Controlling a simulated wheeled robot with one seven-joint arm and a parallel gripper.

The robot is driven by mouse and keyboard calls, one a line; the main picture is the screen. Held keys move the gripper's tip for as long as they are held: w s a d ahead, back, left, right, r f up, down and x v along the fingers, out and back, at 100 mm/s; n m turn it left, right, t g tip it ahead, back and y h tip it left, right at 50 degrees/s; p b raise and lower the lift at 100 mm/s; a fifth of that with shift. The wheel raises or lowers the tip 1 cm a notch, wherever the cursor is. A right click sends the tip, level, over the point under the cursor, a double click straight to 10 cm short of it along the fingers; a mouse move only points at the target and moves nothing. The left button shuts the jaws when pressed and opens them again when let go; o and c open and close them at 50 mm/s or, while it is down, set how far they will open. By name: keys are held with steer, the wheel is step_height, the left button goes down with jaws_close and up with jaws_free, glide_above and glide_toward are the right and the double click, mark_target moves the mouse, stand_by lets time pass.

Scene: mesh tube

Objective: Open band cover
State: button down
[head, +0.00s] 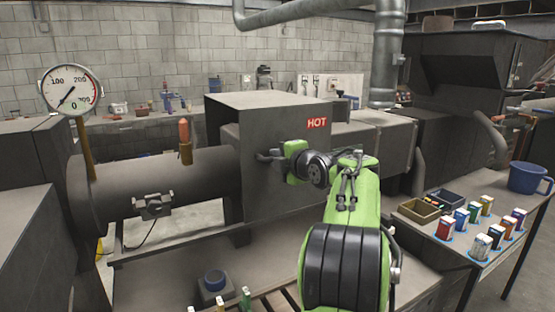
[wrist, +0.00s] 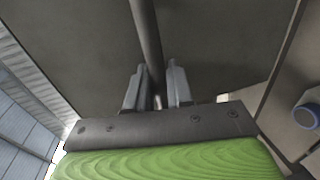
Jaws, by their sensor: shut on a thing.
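The band cover (head: 280,172) is a large dark grey box-shaped cover with a red HOT label on its front, standing over the horizontal tube in the head view. In the wrist view its dark flat face (wrist: 75,45) fills most of the picture. A grey bar handle (wrist: 146,35) runs along this face. My gripper (wrist: 157,90) is shut on the handle, with a finger on either side of it. In the head view my gripper (head: 272,156) is at the cover's front face, left of the HOT label. The cover looks closed; its hinge is not clear.
A cylindrical tube (head: 150,185) with a dial gauge (head: 71,90) extends left of the cover. A side table at right holds several small coloured boxes (head: 461,216) and a blue mug (head: 529,178).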

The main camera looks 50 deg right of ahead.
steer(key=c, duration=1.2)
jaws_free()
steer(key=shift+s, duration=0.1)
steer(key=shift+o, duration=0.2)
steer(key=v, duration=1.5)
steer(key=shift+s, duration=0.35)
